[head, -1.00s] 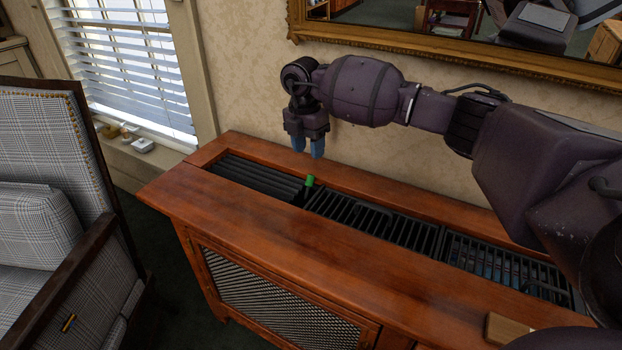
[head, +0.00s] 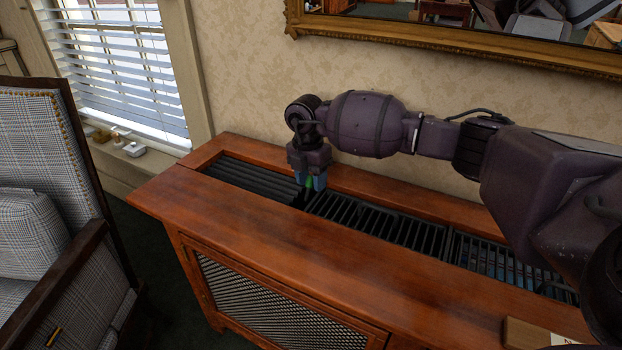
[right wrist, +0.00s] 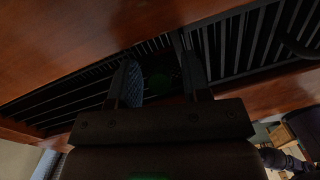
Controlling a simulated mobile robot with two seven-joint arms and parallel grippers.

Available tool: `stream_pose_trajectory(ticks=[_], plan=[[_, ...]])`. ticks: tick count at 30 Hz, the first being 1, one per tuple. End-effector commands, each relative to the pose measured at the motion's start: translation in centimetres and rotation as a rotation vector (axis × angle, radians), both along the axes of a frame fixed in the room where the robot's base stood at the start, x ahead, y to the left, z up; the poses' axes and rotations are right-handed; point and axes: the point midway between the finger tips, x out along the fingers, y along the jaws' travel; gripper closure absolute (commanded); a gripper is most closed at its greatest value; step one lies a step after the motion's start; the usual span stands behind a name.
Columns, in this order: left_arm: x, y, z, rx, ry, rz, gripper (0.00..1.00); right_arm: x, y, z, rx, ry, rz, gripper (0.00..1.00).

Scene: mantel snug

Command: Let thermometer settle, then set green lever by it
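The green lever (head: 309,183) stands up from the black grilles in the top of the wooden cabinet, at the joint between the left and middle grille. My right gripper (head: 311,183) has come down over it, with its blue-padded fingers on either side of the lever. In the right wrist view the green lever (right wrist: 160,84) shows dimly between the two spread fingers (right wrist: 162,85). Gaps seem to show between lever and fingers, but the view is dark and contact is hard to judge. No thermometer is recognisable. My left gripper is out of view.
The wooden cabinet (head: 240,220) has a raised frame around the left slatted grille (head: 245,179) and the other grilles. A small wooden block (head: 524,334) with a pale card (head: 566,341) sits at its front right. A plaid armchair (head: 30,200) stands left; the wall rises behind.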

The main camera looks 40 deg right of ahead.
Motion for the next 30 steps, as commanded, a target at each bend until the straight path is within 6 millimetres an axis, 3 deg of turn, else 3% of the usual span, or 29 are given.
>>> stream_pose_trajectory(ticks=[1,8,20,30], plan=[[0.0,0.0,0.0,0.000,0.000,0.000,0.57,0.0,0.0,0.0,0.000,0.000,0.000,0.64],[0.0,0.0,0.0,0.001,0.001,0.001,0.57,0.0,0.0,0.0,0.000,0.001,0.000,1.00],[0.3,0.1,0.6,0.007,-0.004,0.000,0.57,0.0,0.2,0.4,-0.026,-0.014,0.003,1.00],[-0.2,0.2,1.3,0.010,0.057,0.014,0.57,-0.4,1.3,1.8,-0.211,-0.100,0.003,1.00]])
